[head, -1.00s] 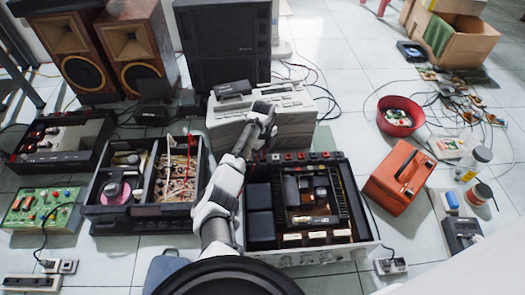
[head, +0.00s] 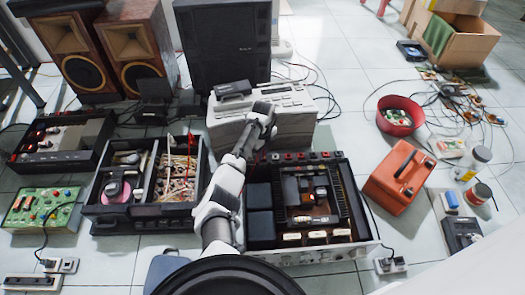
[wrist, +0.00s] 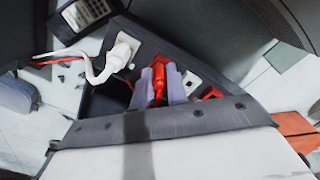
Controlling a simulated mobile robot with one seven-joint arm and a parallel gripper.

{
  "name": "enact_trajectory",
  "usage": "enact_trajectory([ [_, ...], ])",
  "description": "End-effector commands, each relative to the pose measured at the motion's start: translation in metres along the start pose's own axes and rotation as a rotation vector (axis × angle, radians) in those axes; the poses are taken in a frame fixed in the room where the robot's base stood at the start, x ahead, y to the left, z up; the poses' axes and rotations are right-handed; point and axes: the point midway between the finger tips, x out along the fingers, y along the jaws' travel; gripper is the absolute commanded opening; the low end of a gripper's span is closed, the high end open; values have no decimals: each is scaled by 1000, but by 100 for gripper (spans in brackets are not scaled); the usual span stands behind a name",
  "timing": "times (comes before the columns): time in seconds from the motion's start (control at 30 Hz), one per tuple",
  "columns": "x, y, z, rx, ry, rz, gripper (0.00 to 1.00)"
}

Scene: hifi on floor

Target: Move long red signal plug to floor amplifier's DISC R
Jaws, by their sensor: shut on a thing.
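In the wrist view, my gripper (wrist: 160,88) is shut on a red plug (wrist: 158,84), its two grey-purple fingers on either side of it. The plug sits at the dark rear panel of the floor amplifier; whether its tip is in a socket is hidden. The head view shows the amplifier (head: 257,226) open-topped at centre, with a row of red and pale connectors (head: 301,156) along its far edge. My arm reaches over it, and the fingers are hidden there. Socket labels are too small to read.
In the wrist view, a white plug with a white cable (wrist: 118,54) stands left of my fingers, and a red connector (wrist: 213,93) lies just right. In the head view, a pale grey device (head: 300,130) stands close behind the amplifier, and a red-orange box (head: 398,180) is to its right.

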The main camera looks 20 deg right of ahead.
Motion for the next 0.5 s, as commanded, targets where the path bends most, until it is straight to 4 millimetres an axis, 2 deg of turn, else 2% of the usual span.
enact_trajectory([
  [0.2, 0, 0, 0, 0, 0, 0, 0],
  [0.23, 0, 0, 0, 1, 0, 0, 17],
  [0.3, 0, 0, 0, 1, 0, 0, 26],
  [0.4, 0, 0, 0, 1, 0, 0, 39],
  [0.5, 0, 0, 0, 1, 0, 0, 41],
])
